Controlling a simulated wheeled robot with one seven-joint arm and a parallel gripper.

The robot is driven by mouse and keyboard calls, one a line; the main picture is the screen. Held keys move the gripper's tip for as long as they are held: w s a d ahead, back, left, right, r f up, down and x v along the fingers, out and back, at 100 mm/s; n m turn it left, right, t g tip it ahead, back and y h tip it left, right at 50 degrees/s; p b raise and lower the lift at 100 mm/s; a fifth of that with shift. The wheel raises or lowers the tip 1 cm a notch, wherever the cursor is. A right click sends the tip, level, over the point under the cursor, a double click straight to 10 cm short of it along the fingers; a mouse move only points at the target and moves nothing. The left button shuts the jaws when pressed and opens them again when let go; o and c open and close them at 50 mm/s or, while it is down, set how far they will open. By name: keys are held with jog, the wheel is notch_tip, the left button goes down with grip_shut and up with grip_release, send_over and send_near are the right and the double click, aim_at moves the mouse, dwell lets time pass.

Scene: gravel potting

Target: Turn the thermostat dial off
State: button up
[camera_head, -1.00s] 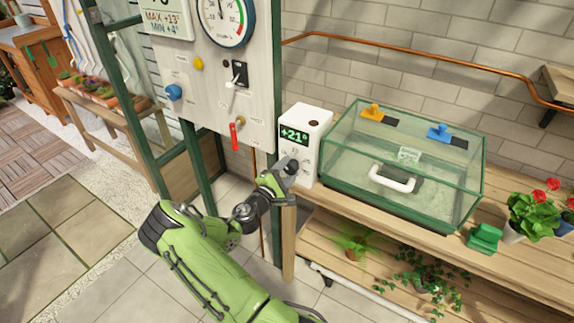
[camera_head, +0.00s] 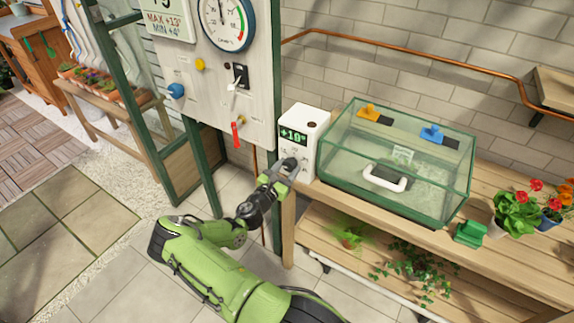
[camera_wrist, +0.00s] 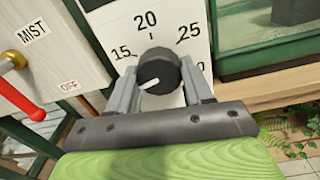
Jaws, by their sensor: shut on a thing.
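The thermostat is a white box (camera_head: 308,125) on the bench's left end, with a green display reading about +10°. Its black dial (camera_wrist: 159,69) shows in the wrist view, with a white pointer mark aimed to the lower left. The numbers 15, 20 and 25 are printed around its upper side. My gripper (camera_wrist: 160,86) is shut on the dial, one finger on each side. In the head view my gripper (camera_head: 285,168) is at the box's lower front and hides the dial.
A glass propagator case (camera_head: 345,160) with a white handle stands right of the thermostat. A panel (camera_head: 190,90) at left carries a gauge, a blue knob, a switch and a red lever (camera_head: 236,134). Potted flowers (camera_head: 515,210) stand at the bench's right end.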

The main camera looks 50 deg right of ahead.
jog(key=shift+n+p, duration=0.7)
jog(key=shift+n, duration=0.9)
jog(key=shift+f, duration=0.1)
jog(key=o, duration=1)
jog(key=shift+o, duration=0.2)
jog(key=s+a, duration=0.2)
jog(key=a, duration=1.3)
jog(key=shift+a, duration=0.35)
